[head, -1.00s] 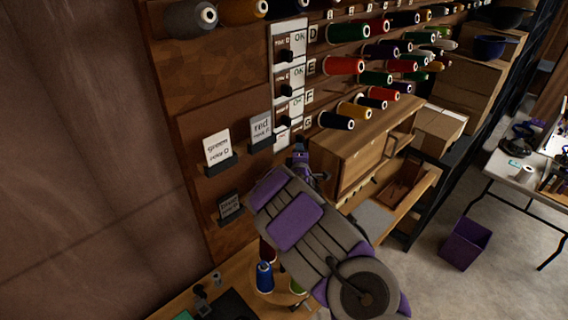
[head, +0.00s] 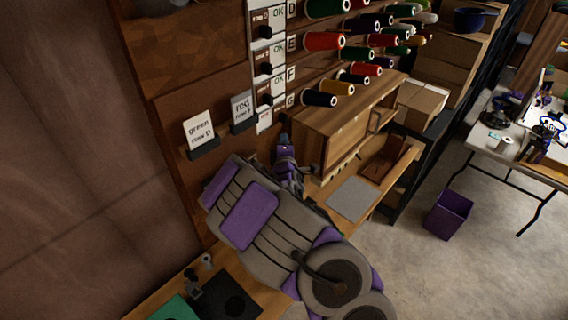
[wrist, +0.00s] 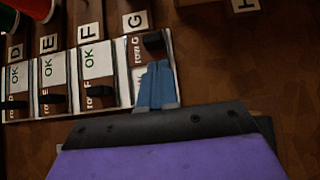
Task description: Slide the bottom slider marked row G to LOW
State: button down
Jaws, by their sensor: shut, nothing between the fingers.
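The row G slider (wrist: 135,52) is the end one in the row of sliders. Its dark plate and black knob (wrist: 153,41) sit at the end of its track beside the G tile, unlike the D, E and F sliders, which leave OK showing at that end. A white strip (wrist: 140,100) shows at its opposite end; its lettering is unreadable and partly hidden by my fingers. My gripper (wrist: 156,72) is shut and empty, its blue tips just beside the knob; I cannot tell if they touch. In the head view my gripper (head: 286,146) is below and right of the row G panel (head: 264,120).
The row F slider (wrist: 98,80) is beside row G. Thread spools (head: 320,98) stick out right of the panel. A wooden cabinet (head: 345,140) stands close right of my gripper. Card holders (head: 203,148) are on the left.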

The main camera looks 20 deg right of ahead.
jog(key=p+v, duration=1)
jog(key=p, duration=0.3)
jog(key=shift+a, duration=0.25)
jog(key=shift+s, duration=0.15)
jog(key=shift+d+f, duration=0.1)
dwell(0.7)
